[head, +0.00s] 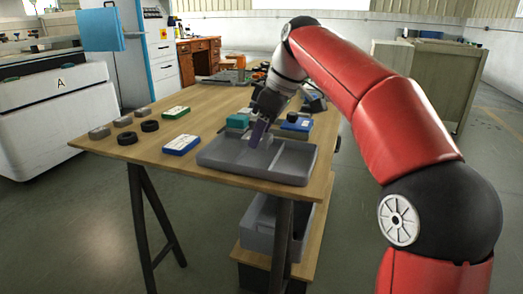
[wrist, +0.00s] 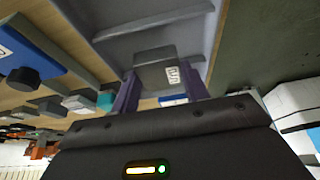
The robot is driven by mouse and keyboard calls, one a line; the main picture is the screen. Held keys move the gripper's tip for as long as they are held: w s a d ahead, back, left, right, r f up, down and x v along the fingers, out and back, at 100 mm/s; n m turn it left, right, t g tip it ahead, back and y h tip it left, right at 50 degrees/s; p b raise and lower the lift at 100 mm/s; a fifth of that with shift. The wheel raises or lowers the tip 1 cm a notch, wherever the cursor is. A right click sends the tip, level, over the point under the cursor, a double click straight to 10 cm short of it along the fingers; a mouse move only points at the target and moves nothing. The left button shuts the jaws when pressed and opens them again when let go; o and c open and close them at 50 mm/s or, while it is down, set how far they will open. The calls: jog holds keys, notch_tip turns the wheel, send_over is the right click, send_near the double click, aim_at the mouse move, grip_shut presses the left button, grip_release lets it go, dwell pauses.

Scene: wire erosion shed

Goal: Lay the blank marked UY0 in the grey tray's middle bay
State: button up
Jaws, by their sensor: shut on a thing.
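My gripper (wrist: 162,88) is shut on a small grey blank (wrist: 155,74), held between its two purple fingers. A pale label with dark characters shows on the blank in the wrist view, turned sideways and too small to read surely. In the head view my gripper (head: 259,134) points down over the grey tray (head: 250,176), near the tray's middle; the blank is mostly hidden there by the fingers. The tray also shows in the wrist view (wrist: 120,45), beyond the blank. Dividers split it into bays. I cannot tell whether the blank touches the tray floor.
Several grey blanks (head: 99,132) and black rings (head: 127,138) lie at the table's left. A blue-and-white box (head: 181,144) and a green box (head: 176,112) lie left of the tray. A teal block (head: 237,121) and a black-knobbed blue box (head: 296,123) stand behind it.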

aim_at(265, 137)
jog(key=shift+f+b, duration=0.4)
jog(key=shift+f, duration=1.2)
jog(key=shift+f, duration=0.15)
jog(key=o, duration=1.3)
